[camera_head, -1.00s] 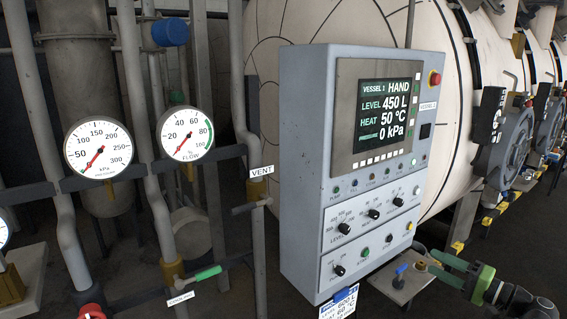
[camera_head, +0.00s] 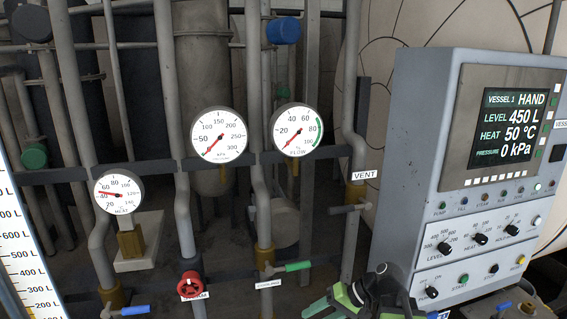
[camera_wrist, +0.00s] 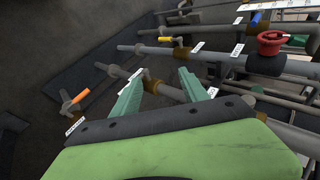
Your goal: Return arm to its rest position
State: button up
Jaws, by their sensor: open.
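My gripper (camera_wrist: 163,92) is open and empty in the wrist view, its two teal fingers spread apart. Behind the fingers lie grey pipes with valves, and I cannot tell how far off they are. In the head view my green and black arm end (camera_head: 355,300) shows at the bottom, cut by the frame edge, in front of the lower left of the control panel (camera_head: 425,190).
Pipes carry a red valve wheel (camera_head: 190,285), a green lever (camera_head: 298,266) and a blue lever (camera_head: 135,310). Round gauges (camera_head: 219,134) hang above them. A level scale (camera_head: 20,245) stands at the left. An orange-handled valve (camera_wrist: 80,96) shows in the wrist view.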

jog(key=s+a+f+n+g+h, duration=0.1)
jog(key=s+a+f+h, duration=0.2)
jog(key=f+h, duration=0.15)
jog(key=d+f+m+h, duration=0.1)
jog(key=d+h, duration=0.3)
jog(key=d, duration=0.5)
jog(key=shift+f+h, duration=0.35)
jog(key=shift+f, duration=0.4)
jog(key=shift+s+d, duration=0.1)
jog(key=shift+s, duration=0.05)
